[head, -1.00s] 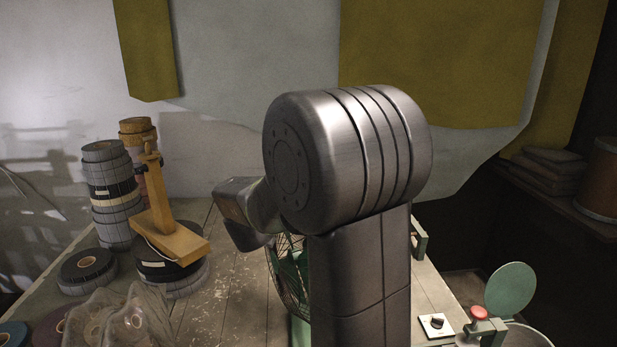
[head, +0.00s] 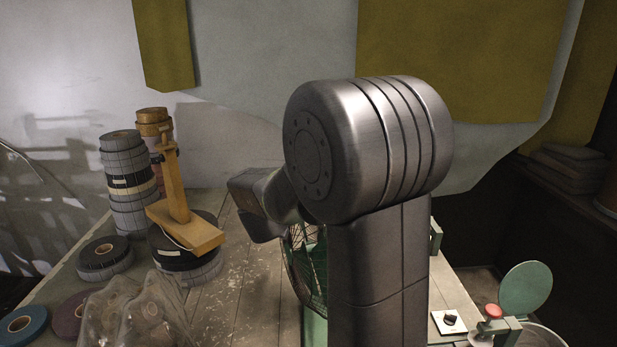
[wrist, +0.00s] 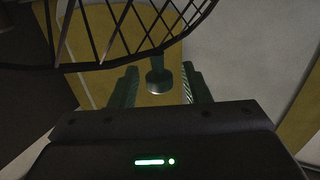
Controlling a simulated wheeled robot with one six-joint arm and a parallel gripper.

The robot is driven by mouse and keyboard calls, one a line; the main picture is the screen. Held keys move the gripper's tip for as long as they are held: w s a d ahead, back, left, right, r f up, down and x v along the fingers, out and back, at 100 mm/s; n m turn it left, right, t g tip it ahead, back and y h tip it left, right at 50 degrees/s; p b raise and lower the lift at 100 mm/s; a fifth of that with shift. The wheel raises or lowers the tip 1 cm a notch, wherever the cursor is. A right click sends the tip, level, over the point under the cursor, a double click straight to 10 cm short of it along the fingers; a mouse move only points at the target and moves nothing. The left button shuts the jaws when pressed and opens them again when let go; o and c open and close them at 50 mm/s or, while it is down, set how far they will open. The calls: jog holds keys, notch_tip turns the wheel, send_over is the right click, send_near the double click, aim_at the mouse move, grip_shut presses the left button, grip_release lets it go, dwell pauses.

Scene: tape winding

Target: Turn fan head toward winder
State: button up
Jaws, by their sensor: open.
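The fan is largely hidden behind my arm in the head view; part of its dark wire cage (head: 306,275) and green stand (head: 314,328) show. In the wrist view the cage (wrist: 130,30) curves across the top, close above my gripper (wrist: 160,88). My gripper is open, one finger on each side of a small dark knob (wrist: 158,82). I cannot tell whether either finger touches it. My gripper is hidden in the head view. I cannot pick out the winder for certain; a green disc (head: 525,288) and a red-topped part (head: 493,311) stand at the lower right.
Stacked tape rolls (head: 130,185) and a wooden stand (head: 185,230) on a dark roll are at the left. A crumpled clear bag (head: 140,310) lies at the front left. A small switch plate (head: 450,322) is at the right.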

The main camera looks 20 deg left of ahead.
jog(key=s+b, duration=0.2)
jog(key=s, duration=1.1)
jog(key=shift+s+d+b, duration=0.2)
jog(key=shift+s+b, duration=0.2)
jog(key=w+p, duration=0.3)
jog(key=w, duration=1)
jog(key=shift+w+a, duration=0.15)
jog(key=shift+w, duration=0.35)
jog(key=shift+s, duration=0.2)
